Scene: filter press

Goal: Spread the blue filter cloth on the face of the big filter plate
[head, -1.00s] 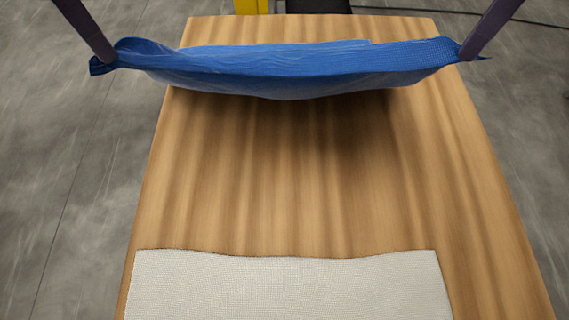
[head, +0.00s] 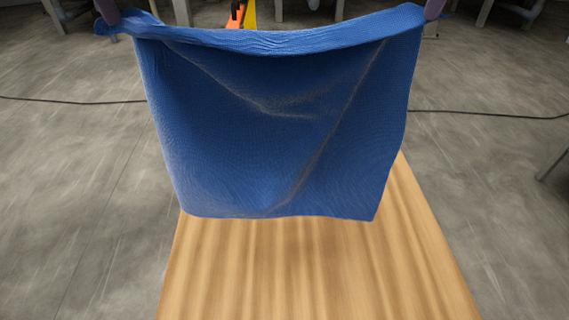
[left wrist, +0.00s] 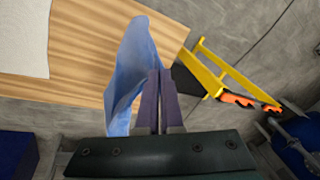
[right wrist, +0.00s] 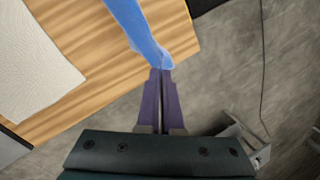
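The blue filter cloth (head: 275,130) hangs in the head view, stretched between my two grippers by its top corners, with folds down its middle. Its lower edge hangs in front of the wooden table. My left gripper (head: 108,14) is shut on the top left corner; its closed fingers show in the left wrist view (left wrist: 158,75) with the cloth beside them. My right gripper (head: 434,10) is shut on the top right corner; in the right wrist view its fingers (right wrist: 160,72) pinch the cloth's end.
The wooden table (head: 300,270) lies below the cloth. A yellow frame with orange parts (left wrist: 215,75) stands beyond the table end. A dark cable crosses the grey floor (head: 70,170).

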